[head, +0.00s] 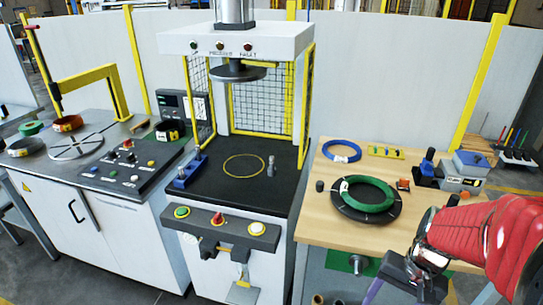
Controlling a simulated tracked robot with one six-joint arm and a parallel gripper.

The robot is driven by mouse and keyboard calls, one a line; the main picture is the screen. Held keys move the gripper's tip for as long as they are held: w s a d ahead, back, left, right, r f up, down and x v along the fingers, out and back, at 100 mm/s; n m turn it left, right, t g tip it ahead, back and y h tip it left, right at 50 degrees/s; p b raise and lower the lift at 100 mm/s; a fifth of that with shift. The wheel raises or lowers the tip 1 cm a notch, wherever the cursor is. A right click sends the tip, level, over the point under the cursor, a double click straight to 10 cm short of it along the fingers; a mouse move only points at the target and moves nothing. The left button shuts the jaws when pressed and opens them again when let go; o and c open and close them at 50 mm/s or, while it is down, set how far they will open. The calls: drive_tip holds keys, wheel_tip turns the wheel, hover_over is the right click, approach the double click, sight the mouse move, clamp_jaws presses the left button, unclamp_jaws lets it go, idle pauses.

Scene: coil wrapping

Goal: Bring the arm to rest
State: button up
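My red arm comes in at the right edge, and its dark grey gripper (402,282) hangs low at the bottom right, in front of the wooden table (322,222). The fingertips run off the lower edge, so I cannot tell whether the gripper is open or shut. I see nothing held in it. The gripper is apart from the green coil (378,204), which lies on a black disc (340,206) on the table. A blue coil (341,151) lies flat farther back.
A press (240,72) with a black bed (222,190) stands in the middle. At the left is a white cabinet bench (140,225) with a yellow swing arm (88,80) and a turntable (76,146). A blue-grey device (470,165) and small parts stand on the table's right side.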

drive_tip(key=s+a+r+n+t+h, duration=0.1)
drive_tip(key=a+r+n+t, duration=0.2)
drive_tip(key=a+r, duration=0.3)
drive_tip(key=s+a+r+n+t, duration=0.1)
drive_tip(key=a+r, duration=0.4)
drive_tip(key=r, duration=0.5)
drive_tip(key=n+t, duration=0.1)
drive_tip(key=n, duration=0.1)
drive_tip(key=shift+s+a+n+t+h, duration=0.3)
drive_tip(key=shift+s+a+t+h, duration=0.05)
drive_tip(key=shift+t+h, duration=0.05)
